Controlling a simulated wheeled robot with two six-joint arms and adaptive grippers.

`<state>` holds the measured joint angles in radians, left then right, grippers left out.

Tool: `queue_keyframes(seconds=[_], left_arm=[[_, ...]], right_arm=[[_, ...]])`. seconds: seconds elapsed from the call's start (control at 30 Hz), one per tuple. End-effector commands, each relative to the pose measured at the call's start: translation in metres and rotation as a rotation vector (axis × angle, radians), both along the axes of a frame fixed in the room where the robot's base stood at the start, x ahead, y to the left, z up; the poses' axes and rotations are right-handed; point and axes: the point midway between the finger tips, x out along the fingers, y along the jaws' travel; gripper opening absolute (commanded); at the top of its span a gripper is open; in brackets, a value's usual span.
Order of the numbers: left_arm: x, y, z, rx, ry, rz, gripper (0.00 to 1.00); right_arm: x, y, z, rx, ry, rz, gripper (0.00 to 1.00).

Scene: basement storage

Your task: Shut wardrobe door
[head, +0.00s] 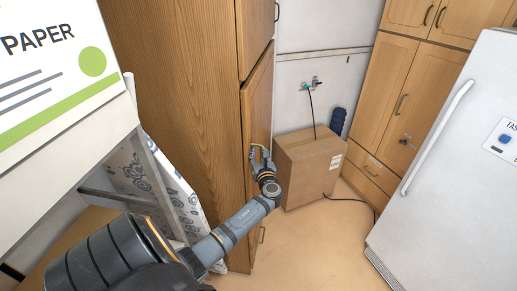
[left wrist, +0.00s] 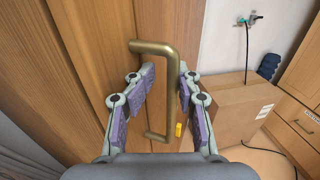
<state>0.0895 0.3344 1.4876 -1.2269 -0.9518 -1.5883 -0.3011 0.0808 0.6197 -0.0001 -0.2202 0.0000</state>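The wooden wardrobe (head: 190,90) stands in the middle of the head view, its front facing right. Its lower door (head: 258,100) is seen at a steep angle; I cannot tell exactly how far it stands open. The door's brass bar handle (left wrist: 155,47) is large in the left wrist view. My left gripper (head: 260,156) is at this handle. In the left wrist view the gripper (left wrist: 167,72) has its fingers apart, one on each side of the handle's upright bar. Contact with the bar is not clear. My right gripper is not in view.
A cardboard box (head: 308,165) stands on the floor beyond the door, with a dark cable beside it. A wooden cabinet (head: 395,95) and a white fridge (head: 450,150) are at right. A white shelf (head: 60,190) is at left.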

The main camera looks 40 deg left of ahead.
Motion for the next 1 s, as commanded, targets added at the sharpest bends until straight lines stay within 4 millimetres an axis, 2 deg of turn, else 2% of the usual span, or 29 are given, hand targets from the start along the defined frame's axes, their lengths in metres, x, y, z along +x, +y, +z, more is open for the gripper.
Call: queue_keyframes(seconds=[0.27, 0.37, 0.7, 0.83, 1.0], left_arm=[[-0.002, -0.004, 0.001, 0.001, -0.003, -0.002, 0.33], [-0.01, -0.017, 0.0, -0.001, -0.002, -0.003, 0.33], [-0.055, -0.082, 0.0, -0.004, -0.001, 0.001, 0.33], [-0.064, -0.095, 0.0, -0.002, 0.0, 0.0, 0.33], [-0.067, -0.1, 0.001, 0.001, -0.001, 0.0, 0.33]], right_arm=[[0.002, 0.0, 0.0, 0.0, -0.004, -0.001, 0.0], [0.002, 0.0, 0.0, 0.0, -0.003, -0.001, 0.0], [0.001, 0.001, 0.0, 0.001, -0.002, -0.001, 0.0], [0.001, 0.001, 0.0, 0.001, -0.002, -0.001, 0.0], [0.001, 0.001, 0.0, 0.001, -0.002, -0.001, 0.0]])
